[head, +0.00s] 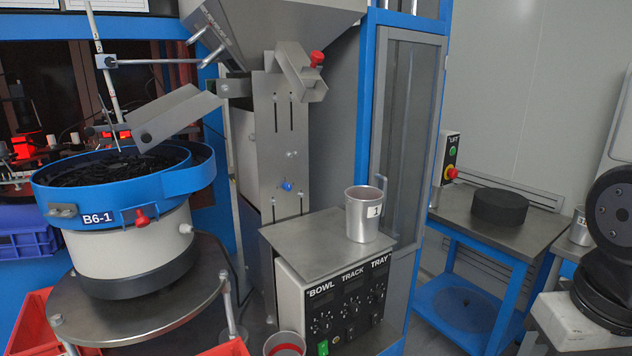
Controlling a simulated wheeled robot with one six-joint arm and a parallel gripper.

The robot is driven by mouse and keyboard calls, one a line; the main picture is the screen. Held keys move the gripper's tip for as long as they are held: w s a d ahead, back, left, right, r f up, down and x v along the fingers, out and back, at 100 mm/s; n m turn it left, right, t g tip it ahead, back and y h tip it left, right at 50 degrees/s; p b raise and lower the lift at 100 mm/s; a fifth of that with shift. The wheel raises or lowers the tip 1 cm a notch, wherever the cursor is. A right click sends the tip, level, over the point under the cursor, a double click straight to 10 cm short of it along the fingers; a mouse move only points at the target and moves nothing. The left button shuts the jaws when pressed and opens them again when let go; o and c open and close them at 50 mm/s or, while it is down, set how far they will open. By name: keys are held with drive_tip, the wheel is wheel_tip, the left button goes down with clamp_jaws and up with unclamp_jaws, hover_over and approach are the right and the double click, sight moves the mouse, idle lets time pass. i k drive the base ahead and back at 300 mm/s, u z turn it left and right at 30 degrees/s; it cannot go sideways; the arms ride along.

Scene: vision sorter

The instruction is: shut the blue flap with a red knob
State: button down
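The blue bowl (110,192) labelled B6-1 stands at the left, filled with small black parts. A red knob (141,217) sits low on the front of its blue rim, right of the label. The small blue piece (126,215) around this knob looks like the flap. It blends with the blue rim, and I cannot tell whether it stands open or shut. Another red knob (317,58) is on a grey metal chute, not on a blue part. My gripper is not in view.
A metal cup (363,214) stands on the grey control box (330,240), right of the bowl. A metal chute (175,117) hangs over the bowl. Red bins (32,322) are below it. A black disc (498,207) lies on the right table (478,240).

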sight(141, 212)
drive_tip(key=u, duration=3.75)
drive_tip(key=i, duration=1.15)
drive_tip(key=z, duration=2.15)
